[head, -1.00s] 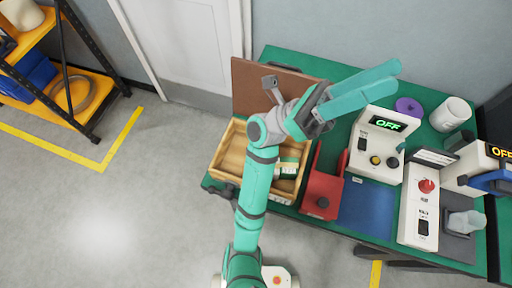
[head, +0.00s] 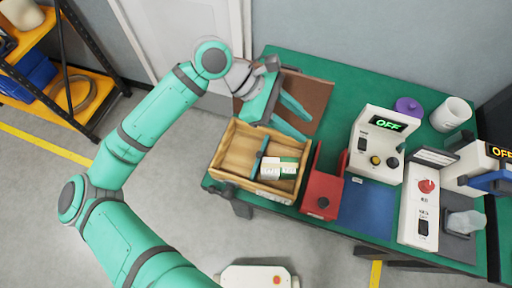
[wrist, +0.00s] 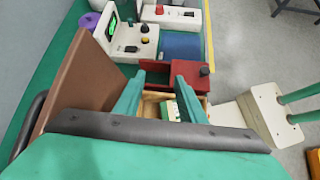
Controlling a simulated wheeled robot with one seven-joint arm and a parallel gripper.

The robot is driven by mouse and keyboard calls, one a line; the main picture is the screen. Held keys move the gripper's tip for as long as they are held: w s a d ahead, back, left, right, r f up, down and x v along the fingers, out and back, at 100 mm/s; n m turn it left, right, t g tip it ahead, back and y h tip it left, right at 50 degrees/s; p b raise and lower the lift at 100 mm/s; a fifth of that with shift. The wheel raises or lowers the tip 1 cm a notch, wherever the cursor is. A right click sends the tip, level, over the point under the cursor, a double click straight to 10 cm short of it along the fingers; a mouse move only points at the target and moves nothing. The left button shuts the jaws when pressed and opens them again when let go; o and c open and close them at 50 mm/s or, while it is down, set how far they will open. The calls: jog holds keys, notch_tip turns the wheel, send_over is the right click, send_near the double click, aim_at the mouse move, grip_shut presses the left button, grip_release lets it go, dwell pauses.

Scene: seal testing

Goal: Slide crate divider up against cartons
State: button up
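The wooden crate (head: 226,166) sits at the table's left front corner. Its teal divider (head: 260,157) stands across the inside near the middle. White and green cartons (head: 283,168) lie right of the divider, very close to it; I cannot tell whether they touch. The left compartment looks empty. My gripper (head: 307,129) is open and empty, above the crate's back right edge, with both fingers apart from the divider. In the wrist view, a carton (wrist: 171,111) shows between my open fingers (wrist: 159,76), and most of the crate is hidden.
A brown panel (head: 312,92) stands behind the crate, partly hidden by my gripper. A red fixture (head: 322,196) stands close to the crate's right side. A blue mat (head: 366,207) and white devices with OFF displays (head: 377,145) are farther right.

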aim_at(259, 154)
jog(key=w+a+f+y, duration=0.1)
jog(key=a+f+y, duration=0.2)
jog(key=a, duration=0.4)
jog(key=a+f+y, duration=0.2)
jog(key=a, duration=0.5)
jog(key=shift+t, duration=0.4)
jog(key=x, duration=1)
jog(key=shift+w+f, duration=0.1)
jog(key=shift+f, duration=0.35)
grip_shut()
